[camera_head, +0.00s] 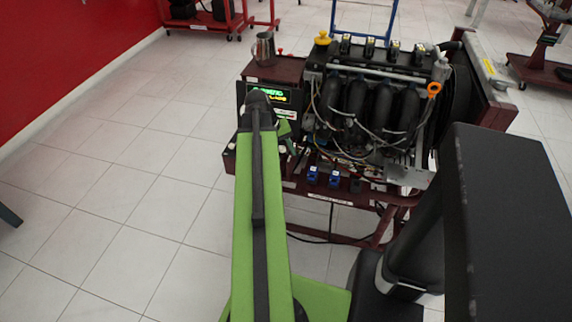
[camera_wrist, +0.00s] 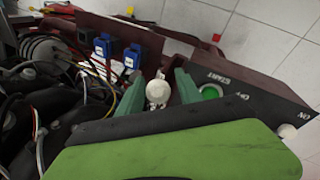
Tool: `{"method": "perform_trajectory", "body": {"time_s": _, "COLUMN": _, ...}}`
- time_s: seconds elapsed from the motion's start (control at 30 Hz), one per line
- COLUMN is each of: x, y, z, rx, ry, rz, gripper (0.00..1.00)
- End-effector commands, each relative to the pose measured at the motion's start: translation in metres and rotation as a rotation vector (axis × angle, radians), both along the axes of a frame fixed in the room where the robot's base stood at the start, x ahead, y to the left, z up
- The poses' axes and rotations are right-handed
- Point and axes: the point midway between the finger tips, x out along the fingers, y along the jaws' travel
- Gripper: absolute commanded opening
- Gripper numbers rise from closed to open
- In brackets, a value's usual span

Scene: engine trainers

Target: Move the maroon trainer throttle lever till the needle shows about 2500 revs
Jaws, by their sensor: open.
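The maroon trainer (camera_head: 262,72) carries an engine and stands ahead of me. In the wrist view its maroon panel edge (camera_wrist: 262,82) bears a white round knob (camera_wrist: 157,92), which looks like the top of the throttle lever. My open gripper (camera_wrist: 158,92) has one green finger on each side of the knob, with a gap showing at least on the right. I cannot tell whether either finger touches it. In the head view my arm hides the knob and most of the gripper. A dark display (camera_head: 290,97) shows green and yellow marks, partly behind my arm; no needle can be read.
Blue sockets (camera_wrist: 102,46) and loose wires are to the left. A metal jug (camera_head: 264,48) stands on the trainer's top. Tiled floor (camera_head: 120,210) is clear on the left.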

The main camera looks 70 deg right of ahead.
Motion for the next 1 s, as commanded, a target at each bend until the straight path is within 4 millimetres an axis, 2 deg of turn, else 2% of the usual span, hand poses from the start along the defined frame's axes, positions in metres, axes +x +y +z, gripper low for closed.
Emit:
{"method": "perform_trajectory", "body": {"time_s": 0.03, "x": -0.0019, "y": -0.0013, "z": -0.011, "rx": 0.0, "ry": 0.0, "rz": 0.0, "gripper": 0.42}}
{"method": "perform_trajectory", "body": {"time_s": 0.1, "x": -0.0035, "y": -0.0022, "z": -0.0145, "rx": 0.0, "ry": 0.0, "rz": 0.0, "gripper": 0.42}}
{"method": "perform_trajectory", "body": {"time_s": 0.47, "x": -0.0046, "y": -0.0028, "z": -0.0147, "rx": 0.0, "ry": 0.0, "rz": 0.001, "gripper": 0.41}}
{"method": "perform_trajectory", "body": {"time_s": 0.77, "x": -0.0043, "y": -0.0026, "z": -0.0147, "rx": 0.0, "ry": 0.0, "rz": 0.001, "gripper": 0.02}}
{"method": "perform_trajectory", "body": {"time_s": 1.0, "x": -0.0041, "y": -0.0025, "z": -0.0147, "rx": 0.0, "ry": 0.0, "rz": 0.001, "gripper": 0.0}}
